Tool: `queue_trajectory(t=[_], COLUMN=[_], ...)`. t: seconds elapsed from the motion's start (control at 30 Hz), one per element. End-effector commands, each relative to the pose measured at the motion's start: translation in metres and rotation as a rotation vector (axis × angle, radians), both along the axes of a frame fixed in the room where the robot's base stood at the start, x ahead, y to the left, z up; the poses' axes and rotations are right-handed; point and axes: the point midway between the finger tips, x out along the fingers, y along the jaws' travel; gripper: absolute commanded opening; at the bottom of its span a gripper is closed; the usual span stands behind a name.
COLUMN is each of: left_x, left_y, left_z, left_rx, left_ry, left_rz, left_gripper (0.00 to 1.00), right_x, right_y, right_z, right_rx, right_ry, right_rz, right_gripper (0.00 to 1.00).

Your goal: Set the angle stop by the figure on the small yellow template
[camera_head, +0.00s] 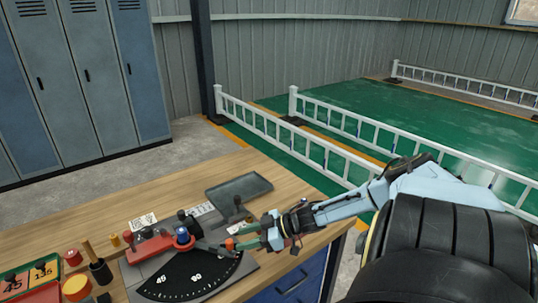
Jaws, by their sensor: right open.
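The angle stop stands on the wooden bench, with a black quadrant scale (185,277) marked 45 and 90. A red bar (150,248), a blue knob (182,236) and a dark arm reaching right lie along its back edge. A small yellow plate (44,271) at the lower left appears to read 135. A plate beside it (13,283) reads 45. My right gripper (239,238) is open at the right end of the stop, close to a small orange-tipped part (229,244); whether it touches cannot be told. My left gripper is not in view.
A grey tray (239,188) lies at the bench's back right. Printed cards (143,221), a dark holder (101,271), an orange-yellow round piece (76,288) and a red piece (73,257) lie on the left. Bare wood is free at the back left.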

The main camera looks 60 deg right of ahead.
Motion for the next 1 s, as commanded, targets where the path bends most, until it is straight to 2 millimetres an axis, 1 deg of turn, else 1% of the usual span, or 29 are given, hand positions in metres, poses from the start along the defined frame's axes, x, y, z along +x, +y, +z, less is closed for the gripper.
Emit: queue_trajectory(t=[0.03,0.2,0.43,0.6,0.87,0.9,1.0], left_x=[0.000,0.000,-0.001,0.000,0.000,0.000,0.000], left_y=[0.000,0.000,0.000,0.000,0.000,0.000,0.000], left_z=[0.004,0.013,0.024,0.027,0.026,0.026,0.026], left_rx=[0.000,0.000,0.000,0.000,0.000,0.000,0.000], left_ry=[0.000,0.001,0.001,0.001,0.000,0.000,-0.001], left_rz=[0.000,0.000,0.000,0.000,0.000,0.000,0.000], left_gripper=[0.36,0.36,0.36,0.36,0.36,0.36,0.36], right_x=[-0.009,-0.031,-0.053,-0.060,-0.060,-0.060,-0.060], right_y=[-0.005,-0.018,-0.032,-0.036,-0.037,-0.037,-0.037], right_z=[0.004,0.015,0.026,0.029,0.029,0.029,0.029], right_rx=[0.000,-0.002,0.000,-0.001,0.000,0.000,0.000], right_ry=[0.007,0.007,0.004,0.002,0.000,0.000,0.001], right_rz=[0.000,0.000,-0.001,-0.001,-0.001,-0.001,-0.002], right_gripper=[0.43,0.43,0.43,0.43,0.43,0.41,0.28])
